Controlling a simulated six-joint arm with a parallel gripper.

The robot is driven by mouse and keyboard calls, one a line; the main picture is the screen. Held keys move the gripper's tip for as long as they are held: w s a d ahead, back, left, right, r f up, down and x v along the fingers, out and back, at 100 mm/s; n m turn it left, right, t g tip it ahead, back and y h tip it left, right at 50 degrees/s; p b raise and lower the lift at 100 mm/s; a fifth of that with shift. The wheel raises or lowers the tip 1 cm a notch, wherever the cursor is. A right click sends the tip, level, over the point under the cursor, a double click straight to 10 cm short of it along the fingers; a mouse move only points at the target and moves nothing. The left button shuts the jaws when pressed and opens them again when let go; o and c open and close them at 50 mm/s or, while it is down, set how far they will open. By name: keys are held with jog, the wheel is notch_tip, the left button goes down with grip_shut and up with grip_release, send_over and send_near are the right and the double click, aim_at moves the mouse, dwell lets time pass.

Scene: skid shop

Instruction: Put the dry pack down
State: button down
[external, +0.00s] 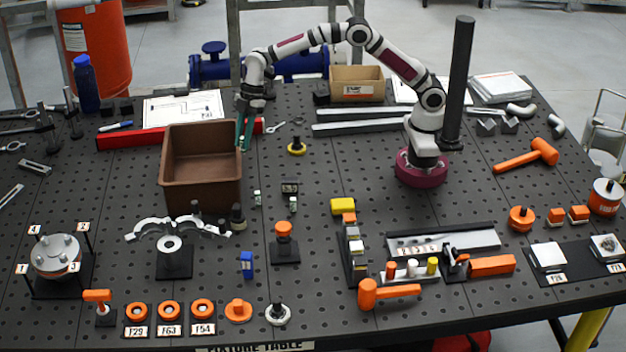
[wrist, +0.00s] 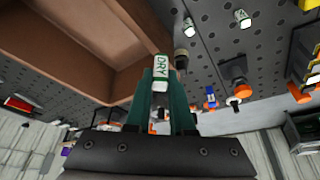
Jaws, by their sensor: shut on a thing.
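My gripper (external: 243,143) has green fingers and points down at the right rim of the brown bin (external: 200,191). In the wrist view the gripper (wrist: 160,95) is shut on the dry pack (wrist: 161,72), a small white pack with green ends and the word DRY. The pack is held off the table, close to the bin's wall, which fills the left of the wrist view (wrist: 75,45). I cannot tell how high above the table it is. In the external view the pack is too small to make out between the fingers.
Two similar small packs stand right of the bin (external: 257,198) (external: 293,205). A dark labelled block (external: 290,187) and a yellow-topped round part (external: 297,148) are near. A grey clamp (external: 178,228) lies before the bin.

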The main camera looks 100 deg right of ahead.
jog(key=w+d+m+t+h, duration=0.1)
jog(key=w+d+m+h, duration=0.3)
jog(key=w+d+m, duration=0.45)
jog(key=shift+m, duration=0.75)
jog(key=f, duration=0.5)
jog(key=w+a+f, duration=0.1)
jog(key=f, duration=0.4)
jog(key=a+f, duration=0.1)
jog(key=f, duration=0.4)
jog(key=shift+w+f, duration=0.1)
jog(key=shift+w, duration=0.15)
jog(key=shift+f, duration=0.1)
jog(key=c, duration=0.8)
grip_release()
